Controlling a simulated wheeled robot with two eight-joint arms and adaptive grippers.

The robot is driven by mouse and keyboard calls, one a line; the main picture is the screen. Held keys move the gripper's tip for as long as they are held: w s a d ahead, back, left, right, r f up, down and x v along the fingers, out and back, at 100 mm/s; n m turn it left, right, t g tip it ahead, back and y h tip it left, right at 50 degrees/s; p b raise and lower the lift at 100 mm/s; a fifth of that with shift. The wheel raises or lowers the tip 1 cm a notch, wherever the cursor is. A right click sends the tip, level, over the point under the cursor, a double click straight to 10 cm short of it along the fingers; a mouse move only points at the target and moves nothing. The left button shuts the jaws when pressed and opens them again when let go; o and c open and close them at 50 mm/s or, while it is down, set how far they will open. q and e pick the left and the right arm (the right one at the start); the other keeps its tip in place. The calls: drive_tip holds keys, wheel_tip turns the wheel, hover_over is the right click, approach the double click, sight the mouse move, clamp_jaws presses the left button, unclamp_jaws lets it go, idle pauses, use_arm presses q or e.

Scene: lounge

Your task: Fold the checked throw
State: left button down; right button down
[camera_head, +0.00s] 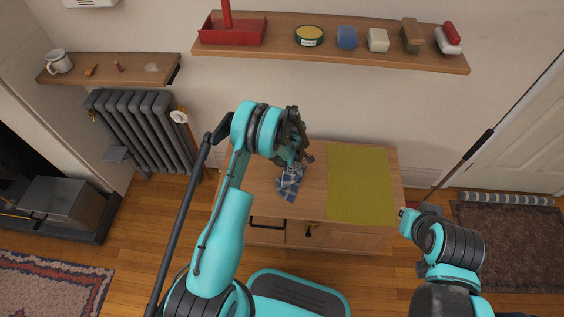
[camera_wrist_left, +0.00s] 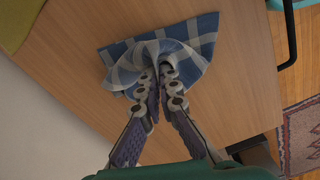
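The checked throw (camera_head: 290,186) is a small blue and white checked cloth on the wooden cabinet top, left of a yellow-green mat. My left gripper (camera_head: 293,163) is over its far part, partly hidden by my own arm. In the left wrist view, its fingertips (camera_wrist_left: 161,76) are close together on a bunched, raised fold of the throw (camera_wrist_left: 190,42). The rest of the cloth spreads loosely on the wood.
The yellow-green mat (camera_head: 358,184) covers the right part of the cabinet top (camera_head: 317,188); bare wood surrounds the throw. A wall shelf (camera_head: 290,47) behind holds a red tray and several small items. A long pole (camera_head: 520,100) leans at the right. A radiator (camera_head: 145,130) stands left.

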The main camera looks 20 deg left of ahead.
use_arm(q)
drive_tip(key=shift+d+f, duration=0.5)
drive_tip(key=c, duration=0.7)
unclamp_jaws()
wheel_tip(320, 180, up, 9)
drive_tip(key=p, duration=0.4)
